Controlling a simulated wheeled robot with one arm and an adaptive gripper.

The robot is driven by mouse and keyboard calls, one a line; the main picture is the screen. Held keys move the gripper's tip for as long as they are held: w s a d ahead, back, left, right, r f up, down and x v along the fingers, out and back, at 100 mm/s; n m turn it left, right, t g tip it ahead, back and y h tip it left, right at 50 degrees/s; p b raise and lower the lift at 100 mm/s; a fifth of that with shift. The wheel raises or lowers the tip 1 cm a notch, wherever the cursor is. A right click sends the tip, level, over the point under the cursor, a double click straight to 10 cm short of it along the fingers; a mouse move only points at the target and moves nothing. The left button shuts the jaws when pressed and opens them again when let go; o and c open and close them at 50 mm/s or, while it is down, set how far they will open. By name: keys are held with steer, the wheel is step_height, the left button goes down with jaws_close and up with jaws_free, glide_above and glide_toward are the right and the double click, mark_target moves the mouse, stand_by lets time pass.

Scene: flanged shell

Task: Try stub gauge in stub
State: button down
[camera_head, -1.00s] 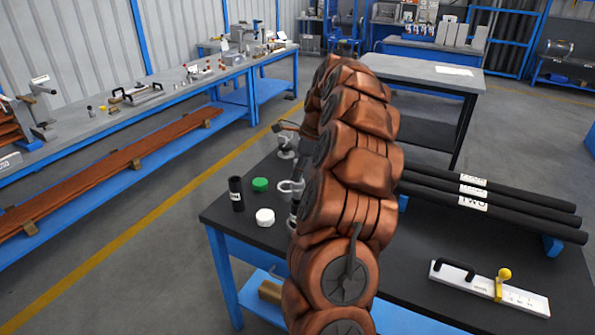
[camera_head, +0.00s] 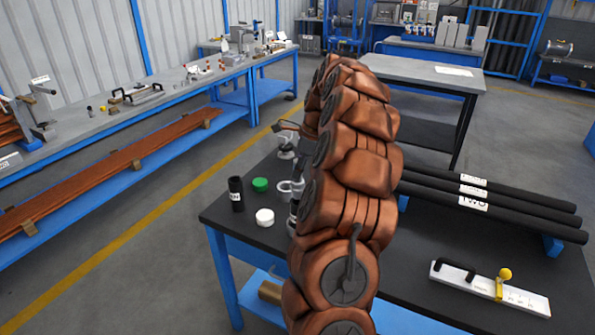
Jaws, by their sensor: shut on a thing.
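My copper-coloured arm rises through the middle of the view and covers much of the dark bench top (camera_head: 395,262). My gripper's jaws do not show; the far end of the arm is behind its own links, so what they hold is hidden. Grey metal ring-like parts (camera_head: 285,188) show just left of the arm, partly covered by it; I cannot tell whether they belong to the flanged shell. A second small grey part (camera_head: 286,150) stands behind them. I cannot make out the stub gauge or the stub opening.
A black cylinder (camera_head: 236,194), a green cap (camera_head: 260,184) and a white cap (camera_head: 265,217) stand at the bench's left. Labelled black bars (camera_head: 500,205) lie at the right. A white plate with a black handle (camera_head: 470,284) lies in front of them, with clear bench between.

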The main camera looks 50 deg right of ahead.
mark_target(296, 160)
steer(key=shift+f+b, duration=0.95)
steer(key=shift+f, duration=1.5)
stand_by(1.0)
steer(key=shift+r, duration=0.15)
stand_by(0.6)
steer(key=shift+r+p, duration=1.55)
steer(key=shift+r, duration=3.05)
